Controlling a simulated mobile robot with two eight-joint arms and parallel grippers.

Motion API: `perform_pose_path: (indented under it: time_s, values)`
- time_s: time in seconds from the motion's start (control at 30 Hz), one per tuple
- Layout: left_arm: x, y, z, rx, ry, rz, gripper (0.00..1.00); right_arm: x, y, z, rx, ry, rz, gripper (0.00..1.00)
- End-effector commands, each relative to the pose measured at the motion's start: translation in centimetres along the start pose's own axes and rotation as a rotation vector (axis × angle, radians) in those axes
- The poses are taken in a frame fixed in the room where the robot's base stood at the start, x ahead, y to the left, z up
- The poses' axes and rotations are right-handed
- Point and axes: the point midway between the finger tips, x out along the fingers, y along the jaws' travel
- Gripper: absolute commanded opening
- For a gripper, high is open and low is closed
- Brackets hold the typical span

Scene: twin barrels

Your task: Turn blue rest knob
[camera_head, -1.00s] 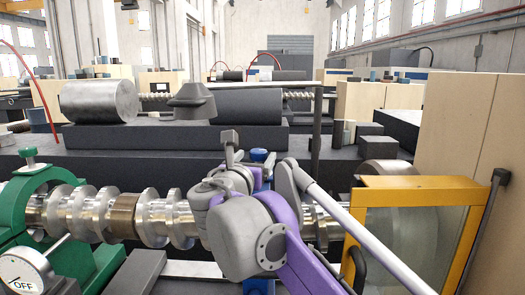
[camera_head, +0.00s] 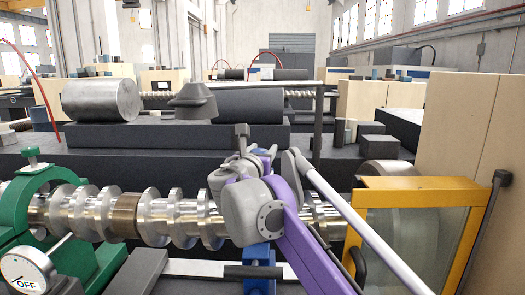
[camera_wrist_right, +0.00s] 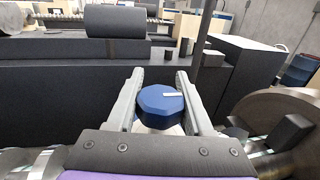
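In the right wrist view the blue knob (camera_wrist_right: 162,100), with a faceted rim and a small white mark on top, lies between the two fingers of my right gripper (camera_wrist_right: 160,75). The fingers are apart, one on each side of it, with their tips past it; I cannot tell whether they touch it. In the head view the right gripper (camera_head: 256,145) is over the crankshaft, and the knob is hidden behind it. Part of the blue rest (camera_head: 257,256) shows below my wrist. My left gripper is not in view.
The shiny crankshaft (camera_head: 170,218) runs across the front. A green rest (camera_head: 38,205) with an "OFF" dial gauge (camera_head: 27,271) stands at left. A yellow-framed guard (camera_head: 415,184) is close by my right arm. A dark bed (camera_head: 180,137) lies behind.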

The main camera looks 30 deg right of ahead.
Motion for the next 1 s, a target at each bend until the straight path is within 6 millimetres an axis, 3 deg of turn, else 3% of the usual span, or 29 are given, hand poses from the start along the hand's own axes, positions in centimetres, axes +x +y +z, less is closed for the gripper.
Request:
perform_pose_path:
  time_s: [0.03,0.2,0.57,1.0]
  values:
    - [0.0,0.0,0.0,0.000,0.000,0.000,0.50,0.0,0.0,0.0,0.000,0.000,0.000,0.28]
    - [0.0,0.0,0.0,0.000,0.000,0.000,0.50,0.0,0.0,0.0,0.000,0.000,0.000,0.00]
    - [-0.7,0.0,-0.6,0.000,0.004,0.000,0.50,0.0,-0.1,0.1,0.001,0.000,-0.062,0.00]
    - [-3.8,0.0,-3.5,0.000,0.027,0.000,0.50,-0.2,-1.1,0.4,0.003,0.001,-0.397,0.00]
